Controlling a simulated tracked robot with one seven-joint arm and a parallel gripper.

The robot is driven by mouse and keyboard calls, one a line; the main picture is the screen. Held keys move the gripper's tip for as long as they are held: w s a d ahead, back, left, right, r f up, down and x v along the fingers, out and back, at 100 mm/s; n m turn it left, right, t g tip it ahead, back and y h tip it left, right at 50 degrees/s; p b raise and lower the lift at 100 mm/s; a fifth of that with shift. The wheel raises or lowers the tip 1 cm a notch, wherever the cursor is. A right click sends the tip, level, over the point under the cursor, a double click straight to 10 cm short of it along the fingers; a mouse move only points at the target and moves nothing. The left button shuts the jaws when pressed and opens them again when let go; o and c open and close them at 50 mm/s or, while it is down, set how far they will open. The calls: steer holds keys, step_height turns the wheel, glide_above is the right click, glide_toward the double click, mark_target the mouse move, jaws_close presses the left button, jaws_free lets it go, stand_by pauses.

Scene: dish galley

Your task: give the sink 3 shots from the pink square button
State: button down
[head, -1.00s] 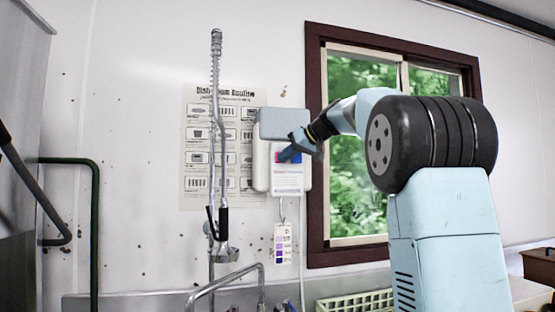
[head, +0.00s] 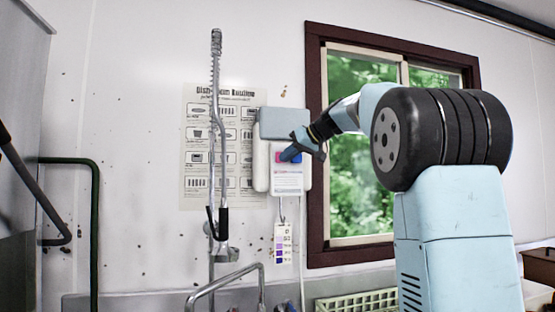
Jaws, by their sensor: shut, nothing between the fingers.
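A white dispenser (head: 261,168) with a grey-blue top hangs on the wall left of the window. On its front is a pink button (head: 279,157), partly hidden by my gripper; a small blue patch shows beside it on the right. My gripper (head: 285,156) is shut and empty, with its tip in front of the pink button. I cannot tell whether the tip touches it. The sink is mostly out of view; its metal back edge (head: 165,302) and a curved faucet (head: 235,273) show at the bottom.
A tall spring spray hose (head: 216,110) stands left of the dispenser, before a wall poster (head: 196,188). A colour card (head: 283,243) hangs below the dispenser. The window frame (head: 314,130) is close on the right. A pale rack (head: 357,304) sits at the bottom.

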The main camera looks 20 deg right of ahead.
steer(key=shift+s, duration=0.3)
steer(key=shift+s, duration=2.5)
